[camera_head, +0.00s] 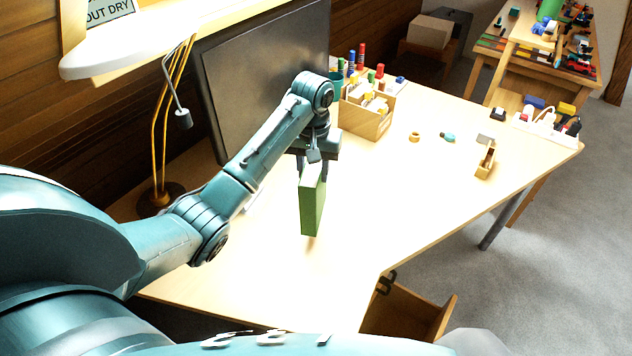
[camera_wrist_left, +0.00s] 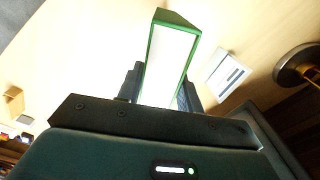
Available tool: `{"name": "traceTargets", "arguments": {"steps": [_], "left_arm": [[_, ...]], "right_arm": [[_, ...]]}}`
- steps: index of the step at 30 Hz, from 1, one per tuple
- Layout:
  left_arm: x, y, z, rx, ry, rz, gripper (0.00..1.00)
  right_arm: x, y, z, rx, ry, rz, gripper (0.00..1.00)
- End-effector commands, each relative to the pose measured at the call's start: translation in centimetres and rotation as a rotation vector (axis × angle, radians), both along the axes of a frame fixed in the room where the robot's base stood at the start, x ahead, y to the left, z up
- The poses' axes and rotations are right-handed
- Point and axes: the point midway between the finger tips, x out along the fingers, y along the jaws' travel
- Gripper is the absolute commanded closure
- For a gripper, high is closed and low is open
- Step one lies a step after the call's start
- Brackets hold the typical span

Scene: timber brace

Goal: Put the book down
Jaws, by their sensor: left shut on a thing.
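A green book (camera_head: 312,203) hangs upright below my left gripper (camera_head: 311,165), over the middle of the desk (camera_head: 262,262). My left gripper is shut on the book near its upper end. In the left wrist view the book (camera_wrist_left: 170,62) stands out between the two fingers, its pale page edges facing the camera and its green cover around them. I cannot tell for certain whether its lower end touches the desk. My right gripper is not in view.
A monitor (camera_head: 262,75) and a lamp base (camera_head: 160,198) stand behind the book. A wooden organizer (camera_head: 366,118) with markers stands farther back, and a tape roll (camera_head: 414,137) and small wooden holder (camera_head: 486,161) lie to the right. The desk around the book is clear.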

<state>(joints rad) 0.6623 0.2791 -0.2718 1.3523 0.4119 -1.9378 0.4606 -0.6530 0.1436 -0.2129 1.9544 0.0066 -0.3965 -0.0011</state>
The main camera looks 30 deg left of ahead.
Motion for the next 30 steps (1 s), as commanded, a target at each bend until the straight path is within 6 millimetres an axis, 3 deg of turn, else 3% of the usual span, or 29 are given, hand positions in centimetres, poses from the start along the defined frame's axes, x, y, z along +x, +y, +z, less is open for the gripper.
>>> {"name": "traceTargets", "arguments": {"steps": [9, 22, 23, 30], "left_arm": [[0.0, 0.0, -3.5, 0.000, -0.002, 0.001, 1.00], [0.1, 0.0, -4.1, -0.001, -0.004, 0.000, 1.00], [0.0, 0.0, -4.3, 0.000, -0.002, 0.000, 0.63], [0.0, 0.0, -4.2, 0.000, -0.002, 0.000, 0.43]], "right_arm": [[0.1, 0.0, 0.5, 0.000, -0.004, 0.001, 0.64], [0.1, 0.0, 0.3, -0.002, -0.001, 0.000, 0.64], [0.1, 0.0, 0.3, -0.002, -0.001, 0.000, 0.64], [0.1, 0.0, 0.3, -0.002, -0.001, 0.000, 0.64]]}}
